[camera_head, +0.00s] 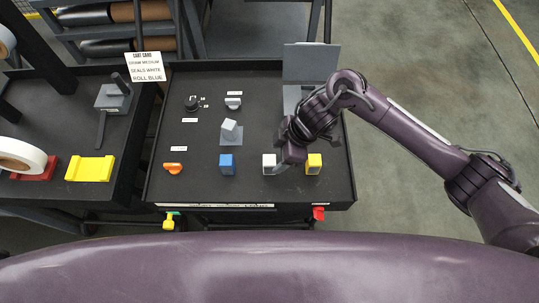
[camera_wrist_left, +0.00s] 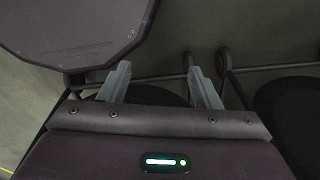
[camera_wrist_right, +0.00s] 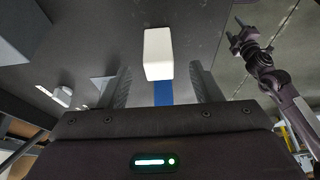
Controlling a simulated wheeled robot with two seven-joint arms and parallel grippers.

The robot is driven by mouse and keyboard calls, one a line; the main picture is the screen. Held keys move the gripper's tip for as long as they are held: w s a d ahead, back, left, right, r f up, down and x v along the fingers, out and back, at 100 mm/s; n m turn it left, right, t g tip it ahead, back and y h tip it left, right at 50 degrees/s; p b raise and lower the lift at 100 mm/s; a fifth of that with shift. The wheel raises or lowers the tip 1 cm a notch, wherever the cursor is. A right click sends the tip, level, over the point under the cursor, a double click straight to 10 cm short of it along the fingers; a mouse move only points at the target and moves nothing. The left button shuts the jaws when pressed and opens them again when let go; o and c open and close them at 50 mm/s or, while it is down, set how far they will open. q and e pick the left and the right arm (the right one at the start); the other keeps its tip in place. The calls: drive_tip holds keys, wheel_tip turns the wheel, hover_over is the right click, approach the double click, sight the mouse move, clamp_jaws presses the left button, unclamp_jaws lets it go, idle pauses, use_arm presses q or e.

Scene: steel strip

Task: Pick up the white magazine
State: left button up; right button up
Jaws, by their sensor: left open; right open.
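The white magazine (camera_head: 269,160) is a small upright block near the front of the dark cart top, between a blue block (camera_head: 227,164) and a yellow block (camera_head: 314,163). My right gripper (camera_head: 283,166) is low beside the white magazine, on its right side. In the right wrist view my open right gripper (camera_wrist_right: 161,68) has the white magazine (camera_wrist_right: 157,52) ahead of and partly between its fingertips, with the blue block (camera_wrist_right: 163,93) behind it. I cannot tell whether a finger touches it. My left gripper (camera_wrist_left: 160,78) is open and empty, away from the cart top.
A grey block on a plate (camera_head: 230,132), an orange part (camera_head: 173,168) and a black knob (camera_head: 191,102) stand on the cart. A grey upright bracket (camera_head: 311,65) is at the back right. A side cart holds a yellow tray (camera_head: 90,169) and a white roll (camera_head: 22,155).

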sight(272, 161)
drive_tip(key=x, duration=0.3)
drive_tip(key=shift+s+a+p, duration=0.1)
drive_tip(key=shift+a+p, duration=0.1)
drive_tip(key=shift+p, duration=0.1)
drive_tip(key=x, duration=0.4)
drive_tip(key=shift+a+r, duration=0.1)
drive_tip(key=shift+a, duration=0.05)
drive_tip(key=c, duration=0.6)
drive_tip(key=shift+w, duration=0.2)
drive_tip(key=c, duration=0.6)
use_arm(q)
drive_tip(key=shift+s+a+r, duration=0.1)
drive_tip(key=shift+s+r, duration=0.15)
drive_tip(key=shift+s, duration=0.3)
drive_tip(key=shift+s+r, duration=0.25)
drive_tip(key=shift+s, duration=0.3)
use_arm(e)
drive_tip(key=shift+c, duration=0.2)
drive_tip(key=shift+r, duration=0.1)
